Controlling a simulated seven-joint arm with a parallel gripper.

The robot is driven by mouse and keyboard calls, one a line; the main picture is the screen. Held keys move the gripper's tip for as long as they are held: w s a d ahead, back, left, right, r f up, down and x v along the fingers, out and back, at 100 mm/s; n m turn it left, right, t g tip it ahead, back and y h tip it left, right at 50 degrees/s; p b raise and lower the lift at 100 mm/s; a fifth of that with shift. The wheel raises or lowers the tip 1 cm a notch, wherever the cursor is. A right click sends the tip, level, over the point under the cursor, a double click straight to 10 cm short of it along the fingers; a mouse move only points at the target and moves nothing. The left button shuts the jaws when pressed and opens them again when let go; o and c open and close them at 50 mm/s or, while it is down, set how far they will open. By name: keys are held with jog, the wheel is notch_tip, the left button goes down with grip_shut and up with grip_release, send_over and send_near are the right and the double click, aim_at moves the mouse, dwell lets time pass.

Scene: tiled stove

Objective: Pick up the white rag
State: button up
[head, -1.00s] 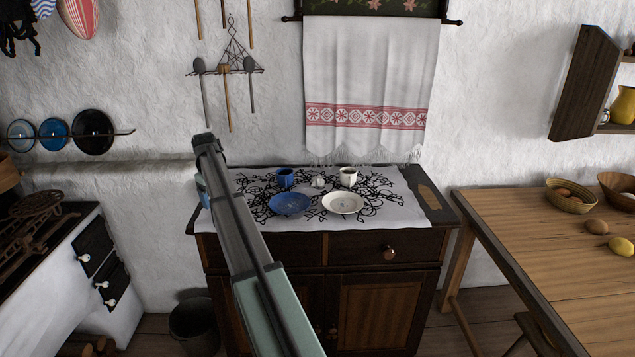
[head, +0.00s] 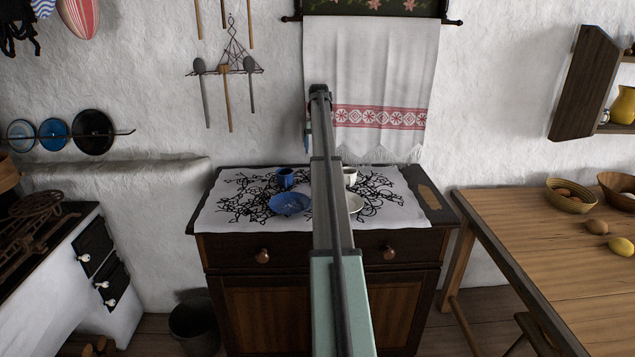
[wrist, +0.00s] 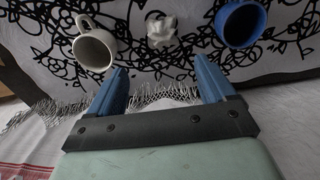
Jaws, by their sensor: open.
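A white cloth (head: 385,65) with a red patterned band and a fringed lower edge hangs on the wall above the cabinet. My gripper (wrist: 162,72) is open, with its two blue fingers apart and nothing seen gripped. In the head view my arm's end overlaps the cloth's left edge. In the wrist view the fringe (wrist: 165,94) shows in the gap between the fingers, and part of the red band (wrist: 22,172) shows at bottom left. I cannot tell whether the fingers touch the cloth. My arm hides part of its lower left.
A dark cabinet (head: 262,305) below bears a black-patterned white cover (head: 225,210), a blue cup (head: 286,177), a white cup (wrist: 95,46), a blue dish (head: 290,203), a partly hidden white plate (head: 356,203) and a small white piece (wrist: 162,30). A wooden table (head: 540,235) stands right.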

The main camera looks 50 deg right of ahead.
notch_tip(320, 180, down, 14)
jog(key=shift+w+a+r, duration=0.15)
jog(key=shift+r, duration=0.1)
dwell(0.5)
jog(key=shift+c, duration=0.2)
jog(key=c, duration=1)
jog(key=shift+r, duration=0.15)
